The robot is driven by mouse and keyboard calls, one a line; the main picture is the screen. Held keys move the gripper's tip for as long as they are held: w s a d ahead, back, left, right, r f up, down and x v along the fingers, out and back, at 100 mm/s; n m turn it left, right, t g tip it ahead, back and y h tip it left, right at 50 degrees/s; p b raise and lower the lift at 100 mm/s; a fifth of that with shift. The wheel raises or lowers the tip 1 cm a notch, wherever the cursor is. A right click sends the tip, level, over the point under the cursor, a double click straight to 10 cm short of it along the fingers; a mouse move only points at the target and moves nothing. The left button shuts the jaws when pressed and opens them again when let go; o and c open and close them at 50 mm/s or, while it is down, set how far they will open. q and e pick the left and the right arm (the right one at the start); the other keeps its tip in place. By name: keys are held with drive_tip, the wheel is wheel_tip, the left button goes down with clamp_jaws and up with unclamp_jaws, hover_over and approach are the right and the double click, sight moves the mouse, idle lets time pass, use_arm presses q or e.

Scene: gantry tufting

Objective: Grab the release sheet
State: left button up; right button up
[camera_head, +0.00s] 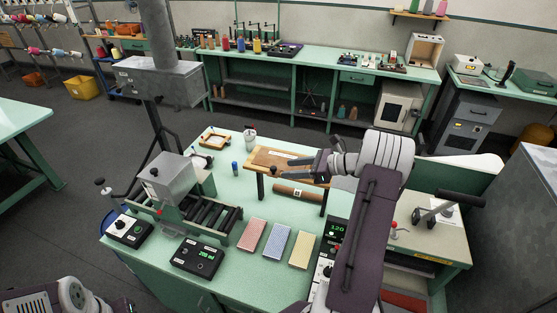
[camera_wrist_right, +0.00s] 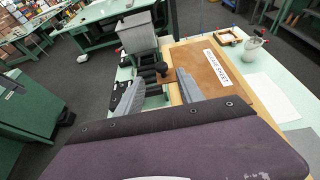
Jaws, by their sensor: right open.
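The release sheet is a brown sheet with a white printed label. It lies flat on a light wooden stand (camera_head: 260,185) at the back middle of the green table, and shows as the brown sheet (camera_head: 268,157) in the head view. It fills the upper middle of the right wrist view (camera_wrist_right: 205,65). My right gripper (camera_head: 291,168) is open and empty, over the stand's right part. In the right wrist view its two fingers (camera_wrist_right: 160,88) stand apart near the sheet's left edge. A part of my left arm shows at the bottom left; its fingers do not show.
A brown roll (camera_head: 298,192) lies under the stand. A grey press with rollers (camera_head: 205,212) stands at left. Red, blue and yellow pads (camera_head: 276,243) lie in front. A white cup (camera_head: 250,140) stands behind. A control box (camera_head: 198,256) sits at the front.

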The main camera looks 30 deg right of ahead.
sight(274, 167)
drive_tip(key=shift+w+a+f+p, duration=0.1)
drive_tip(key=shift+w+a+p, duration=0.2)
drive_tip(key=shift+w+a, duration=0.3)
drive_tip(key=shift+w+a+f+p, duration=0.2)
drive_tip(key=shift+w+a+p, duration=0.1)
drive_tip(key=shift+w, duration=0.2)
drive_tip(key=p+x, duration=0.2)
drive_tip(key=x, duration=0.1)
drive_tip(key=shift+w+a+p, duration=0.2)
drive_tip(key=shift+w+p, duration=0.1)
drive_tip(key=shift+w, duration=0.05)
drive_tip(key=shift+w+a+f, duration=0.15)
drive_tip(key=shift+w+f, duration=0.15)
drive_tip(key=shift+f, duration=0.05)
drive_tip(key=shift+s, duration=0.1)
clamp_jaws()
